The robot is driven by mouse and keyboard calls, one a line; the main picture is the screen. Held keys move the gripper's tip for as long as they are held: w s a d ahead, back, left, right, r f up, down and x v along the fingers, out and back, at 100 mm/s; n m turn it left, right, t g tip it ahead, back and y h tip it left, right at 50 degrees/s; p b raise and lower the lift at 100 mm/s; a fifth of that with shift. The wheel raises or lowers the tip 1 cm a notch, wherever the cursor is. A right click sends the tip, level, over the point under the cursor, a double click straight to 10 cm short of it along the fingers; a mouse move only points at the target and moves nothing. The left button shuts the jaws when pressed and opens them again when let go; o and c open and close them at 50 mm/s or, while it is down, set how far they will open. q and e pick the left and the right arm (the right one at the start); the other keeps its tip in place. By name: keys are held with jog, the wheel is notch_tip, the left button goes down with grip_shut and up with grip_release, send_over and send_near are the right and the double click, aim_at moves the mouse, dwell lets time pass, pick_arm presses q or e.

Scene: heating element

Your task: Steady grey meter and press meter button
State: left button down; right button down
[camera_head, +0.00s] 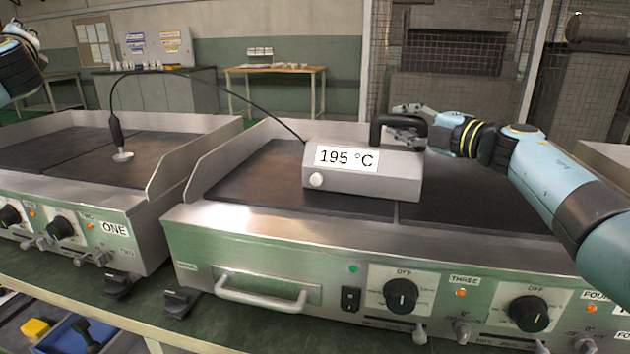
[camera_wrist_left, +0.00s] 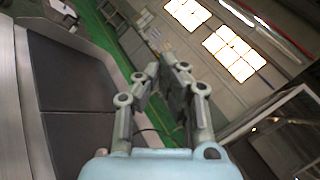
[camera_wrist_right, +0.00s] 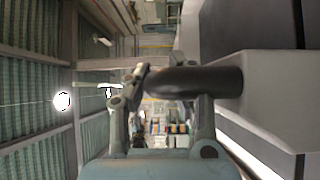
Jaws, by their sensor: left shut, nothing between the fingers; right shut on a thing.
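The grey meter (camera_head: 390,187) sits on the right hotplate and reads 195 °C on its white display (camera_head: 347,157). Its round white button (camera_head: 316,180) is at the lower left of the front face. My right gripper (camera_head: 408,130) is shut on the meter's black handle (camera_head: 385,122); the handle also shows between the fingers in the right wrist view (camera_wrist_right: 205,82). A cable runs from the meter to a probe (camera_head: 118,140), whose metal foot meets the left hotplate. My left gripper (camera_wrist_left: 160,78) is shut and empty, away from the meter; in the head view it is at the upper left edge.
The right griddle (camera_head: 240,243) has knobs, a switch and a front handle (camera_head: 262,292). The left griddle (camera_head: 155,220) stands beside it, with a gap between. The raised side walls and the looping cable (camera_head: 240,98) are obstacles. Space above the left hotplate is otherwise free.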

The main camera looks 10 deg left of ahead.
aim_at(297, 227)
pick_arm(q)
jog(key=w+d+f+m+h, duration=0.1)
jog(key=w+d+f+h, duration=0.15)
jog(key=d+f, duration=0.35)
jog(key=w+d+f+m+h, duration=0.1)
jog(key=w+d+f+h, duration=0.1)
jog(key=d+f+h, duration=0.3)
jog(key=d+f+m+h, duration=0.1)
jog(key=d+f+h, duration=0.2)
jog(key=d, duration=0.7)
jog(key=s+d+f+m+h, duration=0.1)
jog(key=d+f+h, duration=0.2)
jog(key=d+f, duration=0.5)
jog(key=d+f+m+h, duration=0.1)
jog(key=d+f+h, duration=0.3)
jog(key=d, duration=0.8)
jog(key=shift+s+f+m+g, duration=0.15)
jog(key=shift+f+m+g, duration=0.2)
jog(key=shift+f, duration=0.55)
jog(key=s+d+h, duration=0.1)
jog(key=d, duration=0.3)
jog(key=s+d+m+h, duration=0.1)
jog(key=d+h, duration=0.1)
jog(key=d, duration=0.3)
jog(key=s+d+f+m+g+h, duration=0.1)
jog(key=d+h, duration=0.1)
jog(key=d, duration=0.2)
jog(key=shift+s+d, duration=0.25)
jog(key=shift+s, duration=0.1)
jog(key=shift+w, duration=0.1)
